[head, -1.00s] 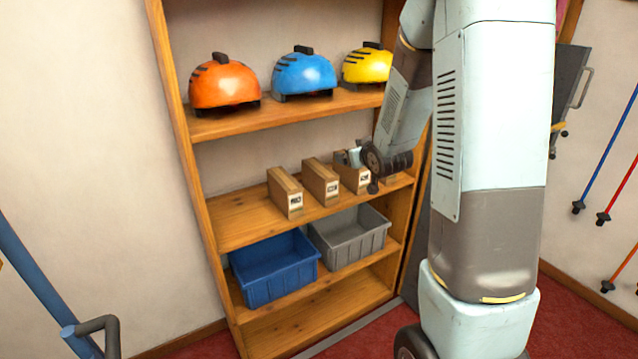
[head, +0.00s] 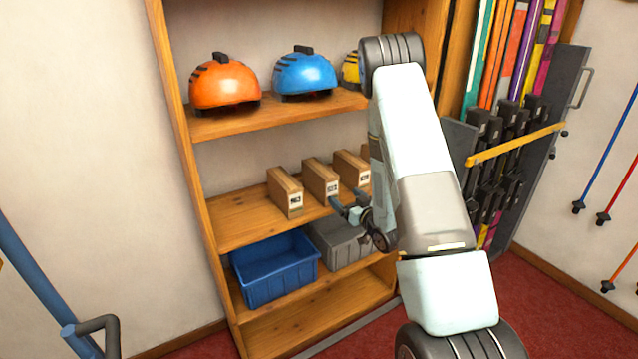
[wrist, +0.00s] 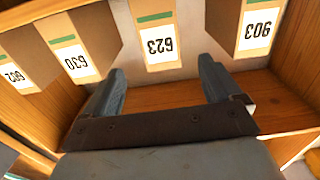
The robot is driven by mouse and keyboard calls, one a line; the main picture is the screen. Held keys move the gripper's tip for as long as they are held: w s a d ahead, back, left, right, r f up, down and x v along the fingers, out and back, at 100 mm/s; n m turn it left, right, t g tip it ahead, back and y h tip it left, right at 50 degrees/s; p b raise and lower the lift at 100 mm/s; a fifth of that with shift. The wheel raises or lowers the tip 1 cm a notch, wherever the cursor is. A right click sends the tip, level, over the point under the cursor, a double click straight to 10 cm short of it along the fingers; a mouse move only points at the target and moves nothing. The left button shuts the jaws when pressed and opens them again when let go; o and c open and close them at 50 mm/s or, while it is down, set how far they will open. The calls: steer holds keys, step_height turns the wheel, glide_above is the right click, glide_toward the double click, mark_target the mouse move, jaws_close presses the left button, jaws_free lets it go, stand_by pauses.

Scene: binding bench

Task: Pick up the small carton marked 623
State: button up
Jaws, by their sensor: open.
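The small carton marked 623 (wrist: 158,35) is brown with a white label and a green stripe. It shows upside down in the wrist view, between the directions of my two fingers. In the head view it is the middle visible carton (head: 318,178), upright on the shelf. My gripper (wrist: 163,72) is open and empty. In the head view my gripper (head: 346,207) is in front of the shelf, just below and right of that carton. The fingers appear short of the carton, not around it.
The carton marked 903 (wrist: 262,28) and the carton marked 630 (wrist: 75,50) flank it, with one marked 602 (wrist: 18,72) beyond. A blue bin (head: 275,270) and a grey bin (head: 340,245) stand on the shelf below. Helmets (head: 225,85) sit above.

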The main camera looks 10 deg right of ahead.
mark_target(320, 181)
steer(key=x, duration=1.3)
steer(key=shift+w+a+f, duration=0.1)
steer(key=shift+w+a, duration=0.05)
steer(key=shift+w, duration=0.05)
steer(key=c, duration=1.2)
